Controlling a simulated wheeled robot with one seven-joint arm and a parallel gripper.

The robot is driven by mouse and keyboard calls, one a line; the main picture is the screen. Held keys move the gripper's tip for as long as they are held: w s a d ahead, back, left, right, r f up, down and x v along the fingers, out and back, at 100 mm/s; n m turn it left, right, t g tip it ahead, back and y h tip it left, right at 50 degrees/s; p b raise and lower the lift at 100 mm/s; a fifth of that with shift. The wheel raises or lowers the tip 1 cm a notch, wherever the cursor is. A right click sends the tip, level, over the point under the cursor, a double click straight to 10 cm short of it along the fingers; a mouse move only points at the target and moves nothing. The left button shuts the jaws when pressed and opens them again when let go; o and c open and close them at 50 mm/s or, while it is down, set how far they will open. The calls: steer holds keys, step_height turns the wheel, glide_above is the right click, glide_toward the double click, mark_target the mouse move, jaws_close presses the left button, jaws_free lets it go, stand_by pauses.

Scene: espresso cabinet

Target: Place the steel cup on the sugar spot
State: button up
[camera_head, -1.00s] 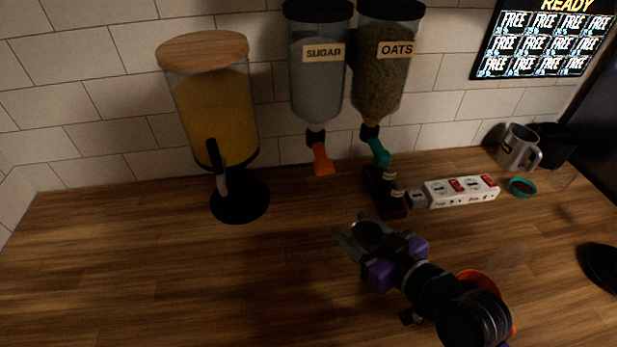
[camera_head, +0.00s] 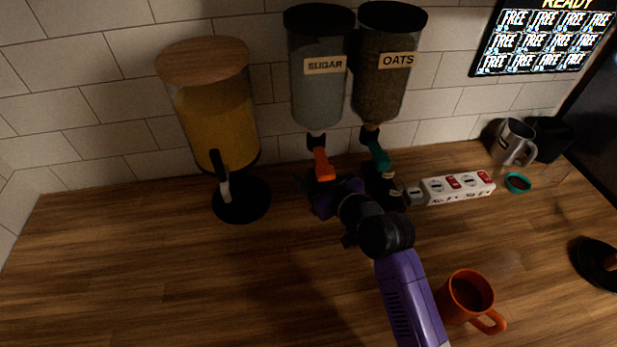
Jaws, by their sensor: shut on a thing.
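The sugar dispenser (camera_head: 320,90) hangs on the wall with its orange spout (camera_head: 322,165) pointing down. My gripper (camera_head: 316,186) is at the counter's back, just below and in front of this spout. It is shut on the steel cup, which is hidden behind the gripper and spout. I cannot tell whether the cup touches the counter. The spot under the sugar spout is also covered by my gripper.
The oats dispenser (camera_head: 383,85) with its teal spout (camera_head: 377,156) is close on the right. A juice dispenser (camera_head: 215,110) stands left. A power strip (camera_head: 458,187), small teal bowl (camera_head: 517,183) and steel pitcher (camera_head: 511,142) are right. An orange mug (camera_head: 466,297) stands at front right.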

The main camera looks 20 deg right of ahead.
steer(key=shift+w+a+f, duration=0.1)
steer(key=shift+w+a, duration=0.05)
steer(key=shift+w, duration=0.5)
steer(key=shift+f+p, duration=0.35)
steer(key=shift+f, duration=1.3)
steer(key=shift+f, duration=0.2)
steer(key=o, duration=1.4)
steer(key=shift+o, duration=0.2)
steer(key=shift+r, duration=0.15)
